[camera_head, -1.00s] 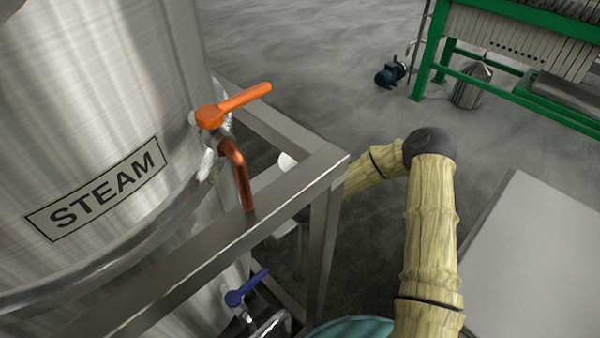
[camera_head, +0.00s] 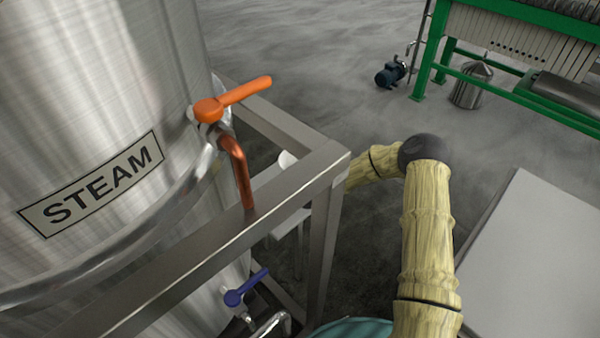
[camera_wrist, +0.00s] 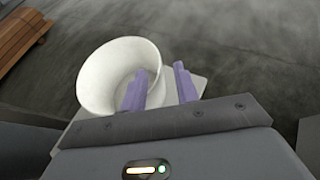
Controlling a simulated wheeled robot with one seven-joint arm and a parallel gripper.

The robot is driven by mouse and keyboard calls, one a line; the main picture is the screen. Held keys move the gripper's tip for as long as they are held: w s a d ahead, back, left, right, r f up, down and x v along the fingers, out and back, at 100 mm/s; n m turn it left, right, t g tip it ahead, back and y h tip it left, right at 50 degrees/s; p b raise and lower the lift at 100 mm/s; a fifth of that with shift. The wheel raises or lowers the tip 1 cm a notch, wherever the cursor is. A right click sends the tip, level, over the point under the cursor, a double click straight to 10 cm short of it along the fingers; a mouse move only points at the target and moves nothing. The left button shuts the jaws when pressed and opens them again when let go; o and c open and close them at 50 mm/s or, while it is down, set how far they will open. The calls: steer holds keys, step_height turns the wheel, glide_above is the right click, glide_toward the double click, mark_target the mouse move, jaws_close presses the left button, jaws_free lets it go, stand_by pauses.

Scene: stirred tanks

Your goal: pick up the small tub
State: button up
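The small tub (camera_wrist: 95,78) is white, round and open-topped. In the wrist view it stands left of centre on a pale square stand top (camera_wrist: 193,92). My gripper (camera_wrist: 160,70) has two purple fingers spread apart at the tub's right side. The left finger overlaps the tub's inside and the right finger is outside, with the right rim between them. I cannot tell whether either finger touches the wall. In the head view only a bit of the white tub (camera_head: 287,159) shows behind a steel frame, and my gripper is hidden.
A steel frame (camera_head: 200,250) stands by a large tank marked STEAM (camera_head: 90,100). An orange-handled valve (camera_head: 232,98) and a blue-handled valve (camera_head: 245,289) stick out near it. A grey flat surface (camera_head: 535,265) lies at right. Slatted wood (camera_wrist: 22,38) shows at the wrist view's upper left.

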steer(key=x, duration=0.2)
steer(key=b+x, duration=0.1)
steer(key=x, duration=0.1)
steer(key=shift+a+f, duration=0.25)
steer(key=shift+f, duration=0.1)
steer(key=shift+w+d+f, duration=0.1)
steer(key=shift+w, duration=0.35)
steer(key=shift+c, duration=0.2)
jaws_close()
steer(key=shift+d, duration=0.1)
steer(key=shift+s, duration=0.1)
